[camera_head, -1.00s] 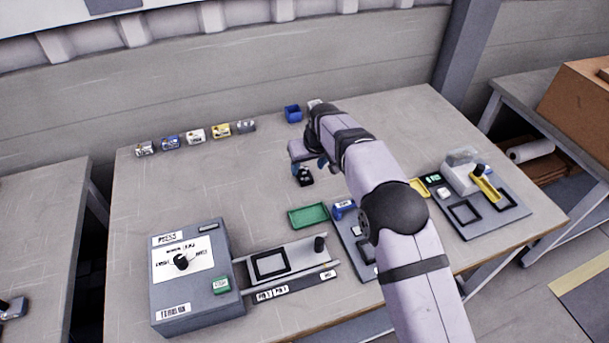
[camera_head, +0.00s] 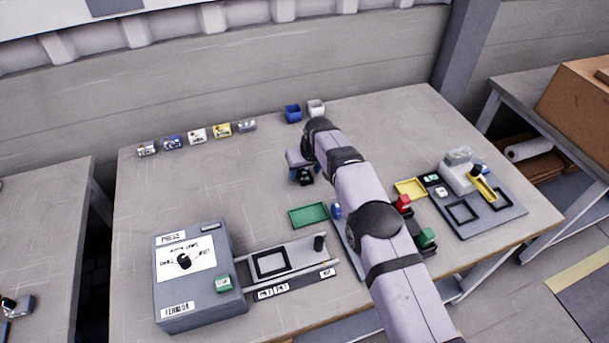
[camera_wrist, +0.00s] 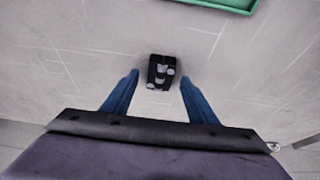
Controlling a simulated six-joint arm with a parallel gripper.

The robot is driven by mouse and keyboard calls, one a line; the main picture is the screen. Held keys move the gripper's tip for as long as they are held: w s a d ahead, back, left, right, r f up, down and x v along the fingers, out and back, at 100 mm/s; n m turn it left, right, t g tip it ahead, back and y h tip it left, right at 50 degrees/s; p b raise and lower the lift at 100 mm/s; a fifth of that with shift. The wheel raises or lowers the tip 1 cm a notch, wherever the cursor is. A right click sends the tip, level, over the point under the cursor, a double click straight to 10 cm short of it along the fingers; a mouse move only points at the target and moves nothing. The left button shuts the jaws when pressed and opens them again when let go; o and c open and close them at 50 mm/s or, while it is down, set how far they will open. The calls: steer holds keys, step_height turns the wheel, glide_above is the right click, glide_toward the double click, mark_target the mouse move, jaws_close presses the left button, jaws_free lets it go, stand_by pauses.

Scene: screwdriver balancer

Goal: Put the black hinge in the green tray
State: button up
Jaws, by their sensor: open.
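The black hinge (camera_head: 306,177) lies on the table behind the green tray, small and dark with pale metal spots. In the wrist view the hinge (camera_wrist: 161,72) lies just beyond and between the fingertips, apart from both. My gripper (camera_wrist: 160,82) is open, with its two blue fingers on either side and nothing held. In the head view my gripper (camera_head: 304,172) is over the hinge and partly hides it. The green tray (camera_head: 309,215) is empty and sits nearer the front; its edge shows at the top of the wrist view (camera_wrist: 240,9).
A grey press box (camera_head: 197,275) and a fixture plate (camera_head: 285,262) stand at the front left. A yellow tray (camera_head: 410,188) and another fixture (camera_head: 480,205) are at the right. Blue (camera_head: 293,113) and white (camera_head: 316,108) bins stand at the back. The left middle is clear.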

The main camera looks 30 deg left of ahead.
mark_target(305, 174)
steer(key=c, duration=1.2)
steer(key=shift+c, duration=0.2)
step_height(305, 174, up, 10)
